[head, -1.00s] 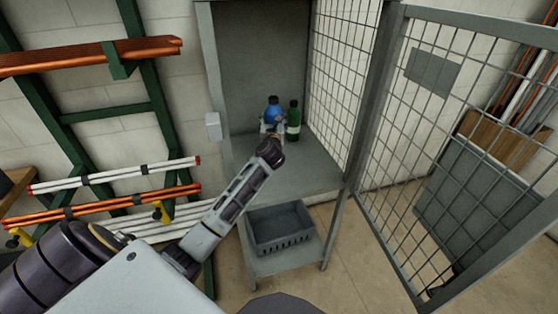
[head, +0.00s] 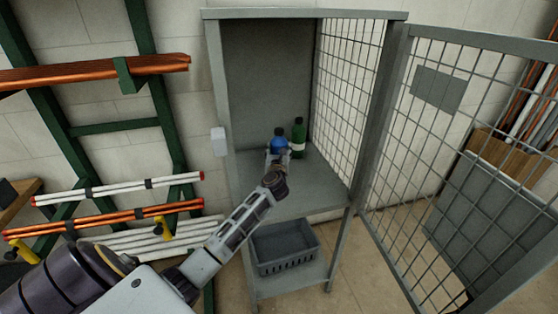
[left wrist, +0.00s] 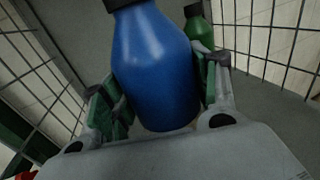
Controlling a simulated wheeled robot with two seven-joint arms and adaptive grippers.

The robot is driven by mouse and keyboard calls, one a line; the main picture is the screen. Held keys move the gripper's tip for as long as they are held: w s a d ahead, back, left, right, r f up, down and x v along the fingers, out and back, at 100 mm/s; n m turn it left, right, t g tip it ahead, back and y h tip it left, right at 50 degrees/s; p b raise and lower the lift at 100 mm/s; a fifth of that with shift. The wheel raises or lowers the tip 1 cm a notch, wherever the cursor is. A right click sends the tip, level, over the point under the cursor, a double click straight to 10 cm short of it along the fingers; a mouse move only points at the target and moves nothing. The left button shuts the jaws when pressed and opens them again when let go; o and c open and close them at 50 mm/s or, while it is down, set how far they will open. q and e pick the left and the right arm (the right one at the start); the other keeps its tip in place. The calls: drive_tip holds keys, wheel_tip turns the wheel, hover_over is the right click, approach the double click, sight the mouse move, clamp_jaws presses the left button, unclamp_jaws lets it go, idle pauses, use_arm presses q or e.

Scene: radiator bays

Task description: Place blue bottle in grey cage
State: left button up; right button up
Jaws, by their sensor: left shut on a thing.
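The blue bottle (head: 279,143) has a black cap and is inside the grey cage (head: 228,110), in front of the back wall. My left gripper (head: 278,160) is shut on it; the left wrist view shows the blue bottle (left wrist: 157,70) between the two green-padded fingers (left wrist: 160,95). The bottle looks roughly upright. Whether its base touches the cage shelf (head: 305,185) is hidden by the gripper. My right gripper is not in view.
A green bottle (head: 298,138) stands just right of the blue one, also in the left wrist view (left wrist: 197,28). The mesh door (head: 455,150) is open to the right. A grey crate (head: 285,250) sits on the lower shelf. Pipe racks (head: 120,190) are at left.

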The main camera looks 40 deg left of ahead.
use_arm(q)
drive_tip(key=shift+f+b, duration=0.5)
drive_tip(key=shift+f, duration=1.4)
drive_tip(key=o, duration=1.4)
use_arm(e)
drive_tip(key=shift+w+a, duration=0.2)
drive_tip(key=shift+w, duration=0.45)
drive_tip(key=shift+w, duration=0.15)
